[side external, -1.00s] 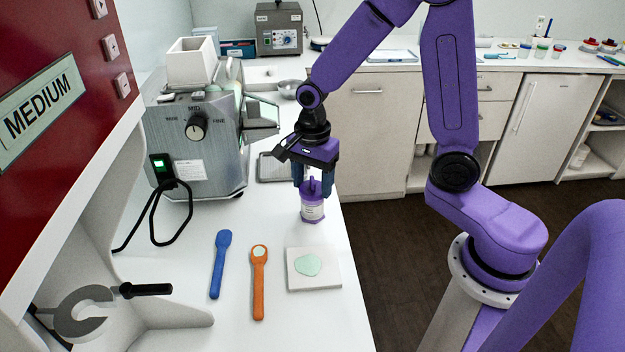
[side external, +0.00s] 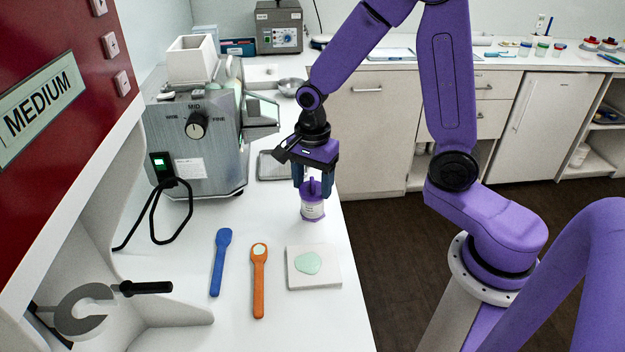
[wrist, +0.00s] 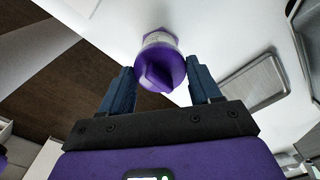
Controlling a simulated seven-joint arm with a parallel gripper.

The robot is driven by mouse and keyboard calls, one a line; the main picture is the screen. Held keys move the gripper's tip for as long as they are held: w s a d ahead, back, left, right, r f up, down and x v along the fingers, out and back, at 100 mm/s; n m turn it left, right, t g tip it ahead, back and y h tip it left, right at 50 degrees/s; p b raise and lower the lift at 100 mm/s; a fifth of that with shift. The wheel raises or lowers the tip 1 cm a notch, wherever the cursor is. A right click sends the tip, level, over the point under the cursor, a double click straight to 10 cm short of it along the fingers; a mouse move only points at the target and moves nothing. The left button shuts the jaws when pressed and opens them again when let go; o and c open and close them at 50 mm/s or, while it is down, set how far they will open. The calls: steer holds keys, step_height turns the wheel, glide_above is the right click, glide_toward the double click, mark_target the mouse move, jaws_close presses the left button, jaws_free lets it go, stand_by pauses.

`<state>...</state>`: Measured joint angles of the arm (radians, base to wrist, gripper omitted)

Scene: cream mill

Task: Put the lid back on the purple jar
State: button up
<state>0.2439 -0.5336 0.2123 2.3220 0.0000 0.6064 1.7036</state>
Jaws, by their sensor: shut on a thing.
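The purple jar (side external: 312,210), with a white label, stands upright near the right edge of the white counter. Its purple lid (side external: 312,190), with a raised grip on top, is at the jar's mouth; I cannot tell if it is fully seated. My gripper (side external: 313,181) points down over the jar, its dark blue fingers on either side of the lid's grip, shut on the lid. In the wrist view the round lid (wrist: 161,68) lies between the fingertips and hides most of the jar (wrist: 160,35) below.
The grey mill (side external: 198,135) stands to the left, with a metal tray (side external: 272,166) behind the jar. A blue spatula (side external: 220,262), an orange spoon (side external: 259,285) and a white tile (side external: 314,280) with pale green cream lie in front. The counter's right edge is close.

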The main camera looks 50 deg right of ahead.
steer(key=o, duration=1.2)
steer(key=shift+r, duration=2.3)
steer(key=shift+c, duration=0.2)
jaws_close()
steer(key=shift+f, duration=0.8)
